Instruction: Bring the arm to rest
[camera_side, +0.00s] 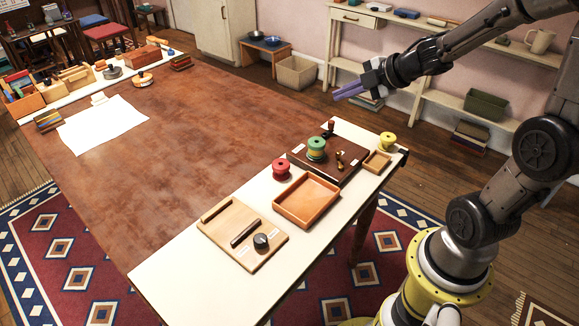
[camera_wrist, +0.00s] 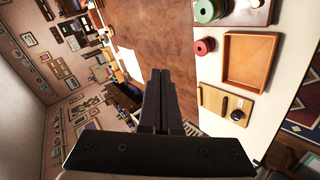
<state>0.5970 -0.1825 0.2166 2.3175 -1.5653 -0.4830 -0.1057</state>
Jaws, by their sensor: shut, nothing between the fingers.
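My gripper (camera_side: 350,90) is raised in the air above the far right side of the table, in front of the wall shelves in the side view. Its purple-grey fingers are together and hold nothing. In the wrist view the closed fingers (camera_wrist: 160,98) point out over the brown table (camera_wrist: 145,20). The gripper touches nothing that I can see.
White paper (camera_side: 100,124) lies at the far left. The brown middle is clear.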

